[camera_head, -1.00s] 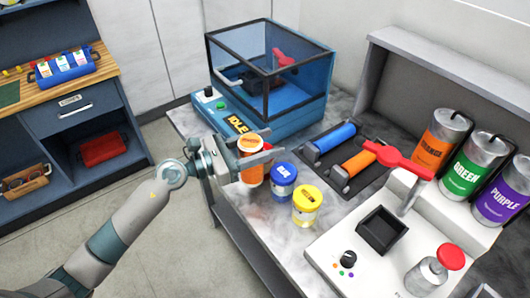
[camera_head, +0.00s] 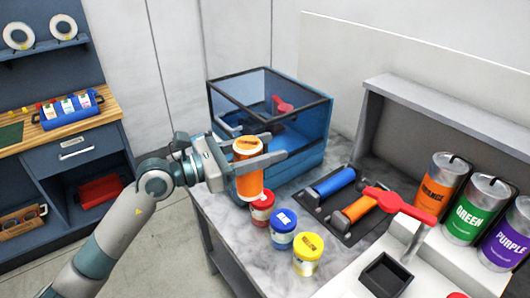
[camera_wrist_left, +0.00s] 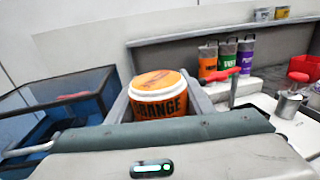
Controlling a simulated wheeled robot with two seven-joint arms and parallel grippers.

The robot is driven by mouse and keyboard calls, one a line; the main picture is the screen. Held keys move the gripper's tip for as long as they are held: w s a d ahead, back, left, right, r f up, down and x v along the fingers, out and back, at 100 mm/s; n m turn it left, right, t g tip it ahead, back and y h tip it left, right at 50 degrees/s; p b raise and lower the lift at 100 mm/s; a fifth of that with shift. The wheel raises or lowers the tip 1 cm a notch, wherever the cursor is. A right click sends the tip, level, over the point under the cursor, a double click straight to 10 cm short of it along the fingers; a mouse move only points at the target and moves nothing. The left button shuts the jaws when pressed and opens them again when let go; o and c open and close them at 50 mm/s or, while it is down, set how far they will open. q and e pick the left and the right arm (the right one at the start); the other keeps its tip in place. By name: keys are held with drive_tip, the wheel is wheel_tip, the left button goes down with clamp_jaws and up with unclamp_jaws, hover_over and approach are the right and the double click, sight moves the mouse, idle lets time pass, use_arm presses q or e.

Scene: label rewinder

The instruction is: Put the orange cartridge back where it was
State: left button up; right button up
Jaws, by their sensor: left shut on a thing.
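The orange cartridge (camera_head: 249,183) is an orange cylinder with a white rim and orange lid. My left gripper (camera_head: 264,160) is shut around its upper part and holds it upright, apparently above the marble counter (camera_head: 238,237). In the left wrist view the cartridge (camera_wrist_left: 158,103) stands between the fingers, its "ORANGE" label partly readable and its lower part hidden by the gripper body. A red jar (camera_head: 262,211), a blue jar (camera_head: 283,230) and a yellow jar (camera_head: 308,256) stand in a row on the counter just below and right of it. My right gripper is not in view.
A blue clear-walled machine (camera_head: 300,150) stands behind the gripper. A dark tray (camera_head: 352,232) with a blue and an orange roller lies right. Orange, green and purple canisters (camera_head: 468,210) stand far right, beside a red lever (camera_head: 400,204). Bare counter lies left of the jars.

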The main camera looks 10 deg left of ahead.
sight(240, 192)
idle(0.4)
use_arm(q)
drive_tip(key=s+a+f+n+t+y, duration=0.1)
drive_tip(key=f, duration=0.2)
drive_tip(key=s+a+f+n+t+y+b, duration=0.1)
drive_tip(key=s+a+f, duration=0.1)
drive_tip(key=f, duration=0.1)
drive_tip(key=s+a+f+t+y+b, duration=0.1)
drive_tip(key=s+a+f, duration=0.1)
drive_tip(key=f, duration=0.1)
drive_tip(key=shift+a+f+n, duration=0.2)
drive_tip(key=shift+f+n, duration=0.1)
drive_tip(key=shift+n, duration=0.1)
drive_tip(key=s+a+f+n+t+y+b, duration=0.1)
drive_tip(key=s+a+f+n+t+y, duration=0.1)
drive_tip(key=s+a+f, duration=0.3)
drive_tip(key=shift+s+a+f+n+t+y, duration=0.3)
drive_tip(key=shift+a+f+t+y, duration=0.1)
drive_tip(key=shift+a+f+y, duration=0.3)
drive_tip(key=shift+w+d, duration=0.1)
drive_tip(key=shift+d, duration=0.1)
idle(0.3)
